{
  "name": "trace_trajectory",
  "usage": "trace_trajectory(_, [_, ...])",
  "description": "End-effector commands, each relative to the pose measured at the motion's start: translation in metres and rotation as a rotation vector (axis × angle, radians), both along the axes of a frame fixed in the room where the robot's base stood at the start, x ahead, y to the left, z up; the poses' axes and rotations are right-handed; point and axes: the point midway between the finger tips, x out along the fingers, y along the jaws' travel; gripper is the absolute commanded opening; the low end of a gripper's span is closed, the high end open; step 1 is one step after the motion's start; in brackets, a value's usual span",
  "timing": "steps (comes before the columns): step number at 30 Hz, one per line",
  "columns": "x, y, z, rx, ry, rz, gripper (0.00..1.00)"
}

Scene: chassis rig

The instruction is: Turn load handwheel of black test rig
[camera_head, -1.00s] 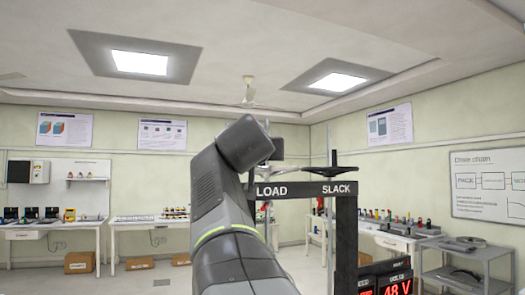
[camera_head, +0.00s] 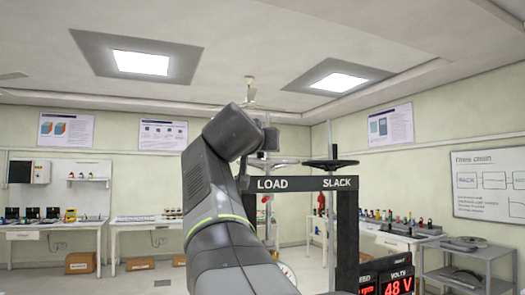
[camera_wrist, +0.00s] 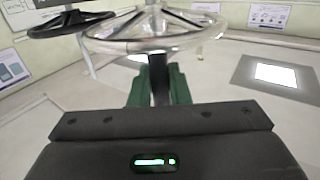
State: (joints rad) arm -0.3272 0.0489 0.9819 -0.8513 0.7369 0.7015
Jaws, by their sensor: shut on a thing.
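The black test rig (camera_head: 346,235) stands right of centre in the head view, with LOAD and SLACK on its top bar. The silver load handwheel (camera_head: 285,160) is above LOAD, partly hidden by my arm. In the wrist view the load handwheel (camera_wrist: 200,40) fills the top middle. The black slack handwheel (camera_head: 330,164) sits above SLACK and also shows at upper left in the wrist view (camera_wrist: 70,24). My gripper (camera_wrist: 159,82) has its green-sided fingers closed around a dark upright part at the load handwheel's near rim. The exact contact is partly hidden.
Red displays (camera_head: 398,287), one reading 48 V, are at the rig's lower right. A grey cart (camera_head: 470,252) stands farther right. Workbenches with small items (camera_head: 150,219) line the back wall.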

Motion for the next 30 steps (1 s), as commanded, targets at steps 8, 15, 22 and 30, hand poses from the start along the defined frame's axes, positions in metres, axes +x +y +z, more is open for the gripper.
trace_trajectory(8, [0.0, 0.0, 0.0, 0.0, 0.0, 0.001, 0.3])
trace_trajectory(15, [0.0, 0.0, 0.0, 0.0, 0.001, 0.001, 0.34])
trace_trajectory(22, [-0.013, 0.003, -0.002, 0.001, -0.001, 0.004, 0.34])
trace_trajectory(30, [-0.067, 0.015, -0.003, 0.001, -0.002, 0.008, 0.34])
